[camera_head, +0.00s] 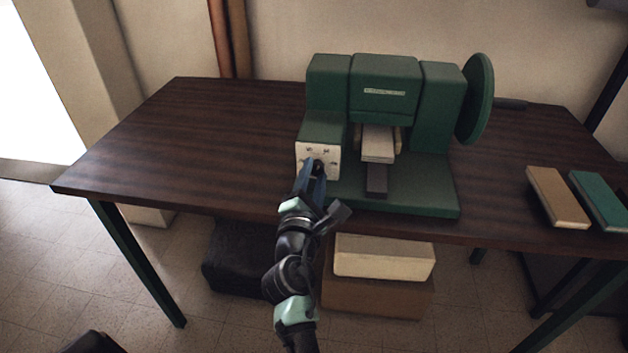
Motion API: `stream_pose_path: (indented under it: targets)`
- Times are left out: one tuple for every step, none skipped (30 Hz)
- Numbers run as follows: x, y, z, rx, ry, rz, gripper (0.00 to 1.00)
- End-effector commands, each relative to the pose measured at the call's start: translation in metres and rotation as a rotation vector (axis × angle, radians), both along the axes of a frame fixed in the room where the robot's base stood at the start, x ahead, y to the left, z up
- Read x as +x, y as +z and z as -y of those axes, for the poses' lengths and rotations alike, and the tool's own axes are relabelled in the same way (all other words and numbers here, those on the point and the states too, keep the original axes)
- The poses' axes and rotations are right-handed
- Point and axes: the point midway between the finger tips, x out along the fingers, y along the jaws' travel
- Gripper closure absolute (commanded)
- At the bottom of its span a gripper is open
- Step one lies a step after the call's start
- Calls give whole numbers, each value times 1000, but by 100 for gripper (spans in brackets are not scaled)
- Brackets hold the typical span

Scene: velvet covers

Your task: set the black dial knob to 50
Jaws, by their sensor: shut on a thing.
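A green machine (386,90) with a large round wheel on its right side stands on the dark wooden table. A white dial plate (303,152) with small dark markings is on the front of its left block. The black dial knob (317,163) is on this plate, mostly hidden by my gripper. My gripper (315,168) reaches up from the front and is shut on the knob. The knob's pointer and the value it shows are too small and covered to read.
The table (190,140) is clear to the left of the machine. A tan block (557,197) and a teal block (600,200) lie at the table's right. Boxes (384,256) and a black case (238,258) sit beneath the table.

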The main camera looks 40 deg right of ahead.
Motion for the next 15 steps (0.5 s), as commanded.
stream_pose_path:
  targets:
    - [0,-2,0,28,1,34,100]
    - [0,-3,0,47,1,57,100]
    - [0,-3,0,72,1,86,100]
    - [0,-3,0,90,1,106,100]
    - [0,-3,0,108,1,128,100]
    - [0,-3,0,134,1,158,100]
    - [0,-2,0,152,1,179,100]
    - [0,-2,0,170,1,201,100]
    - [0,-3,0,196,0,230,100]
    - [0,-3,0,214,0,251,100]
    - [0,-3,0,232,0,272,100]
    - [0,-3,-1,257,0,301,100]
    - [0,-3,-1,276,1,322,100]
    - [0,-3,-1,295,1,345,100]
    - [0,-3,-1,319,1,374,100]
